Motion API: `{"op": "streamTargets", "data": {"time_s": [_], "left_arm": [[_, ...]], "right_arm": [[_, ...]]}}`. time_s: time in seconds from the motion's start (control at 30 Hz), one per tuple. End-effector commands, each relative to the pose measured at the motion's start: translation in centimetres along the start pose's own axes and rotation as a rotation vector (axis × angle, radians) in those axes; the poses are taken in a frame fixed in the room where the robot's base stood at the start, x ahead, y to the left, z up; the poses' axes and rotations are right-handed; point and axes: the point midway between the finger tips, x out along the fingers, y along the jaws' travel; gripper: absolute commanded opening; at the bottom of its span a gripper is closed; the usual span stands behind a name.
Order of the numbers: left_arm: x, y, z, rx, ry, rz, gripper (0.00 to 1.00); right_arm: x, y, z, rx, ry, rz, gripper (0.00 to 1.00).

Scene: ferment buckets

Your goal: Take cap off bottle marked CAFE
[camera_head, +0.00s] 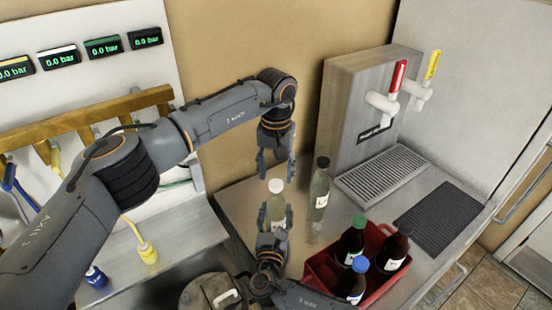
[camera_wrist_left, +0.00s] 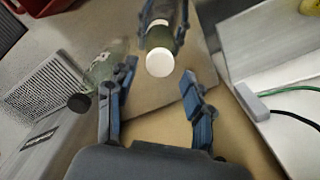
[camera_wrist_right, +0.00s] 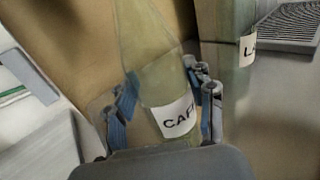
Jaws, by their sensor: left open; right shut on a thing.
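A pale green bottle (camera_head: 274,211) with a white cap (camera_head: 276,186) stands near the counter's left part. Its label reads "CAF" in the right wrist view (camera_wrist_right: 176,118), the rest hidden. My right gripper (camera_wrist_right: 165,100) is shut on this bottle's body, with a finger on each side. My left gripper (camera_head: 276,170) is open and empty, pointing down just above the white cap. In the left wrist view the white cap (camera_wrist_left: 160,62) lies beyond and between the open fingertips (camera_wrist_left: 150,85), apart from them.
A similar bottle (camera_head: 320,190) with a dark cap stands close on the right; its label starts "LA" (camera_wrist_right: 247,50). A red crate (camera_head: 322,270) holds several dark bottles. A tap dispenser (camera_head: 350,110) stands behind. A metal pot (camera_head: 195,295) is at the front.

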Motion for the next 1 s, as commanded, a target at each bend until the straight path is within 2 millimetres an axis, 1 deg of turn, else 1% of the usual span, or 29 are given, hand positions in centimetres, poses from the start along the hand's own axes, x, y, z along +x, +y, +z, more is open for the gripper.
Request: {"op": "streamTargets", "data": {"time_s": [0.03,0.2,0.33,0.57,0.6,0.77,0.8,0.83,1.0], "left_arm": [[0.8,0.0,0.1,-0.001,-0.002,0.0,0.52],[2.5,0.0,0.0,-0.002,-0.001,0.0,0.52],[2.9,-0.1,0.0,-0.002,0.0,0.0,0.52],[2.9,0.0,0.0,-0.002,0.0,-0.001,0.52],[2.9,0.0,0.0,-0.002,0.0,-0.001,0.44],[2.9,0.0,0.0,-0.002,0.0,-0.001,0.11],[2.9,0.0,0.0,-0.002,0.0,-0.001,0.03],[2.9,0.0,0.0,-0.002,0.0,-0.001,0.0],[2.9,-0.1,0.0,-0.022,0.0,-0.001,0.0]], "right_arm": [[0.0,0.0,0.1,0.0,-0.001,0.0,0.0],[0.0,0.0,0.1,0.0,-0.001,0.0,0.0],[0.0,0.0,0.1,0.0,-0.001,0.0,0.0],[0.0,0.0,0.1,0.0,-0.001,0.0,0.0],[0.0,0.0,0.1,0.0,-0.001,0.0,0.0],[0.0,0.0,0.1,0.0,-0.001,0.0,0.0],[0.0,0.0,0.1,0.001,-0.001,0.0,0.0],[0.0,0.0,0.1,0.001,-0.001,0.0,0.0],[0.0,0.0,0.1,0.001,-0.001,0.0,0.0]]}}
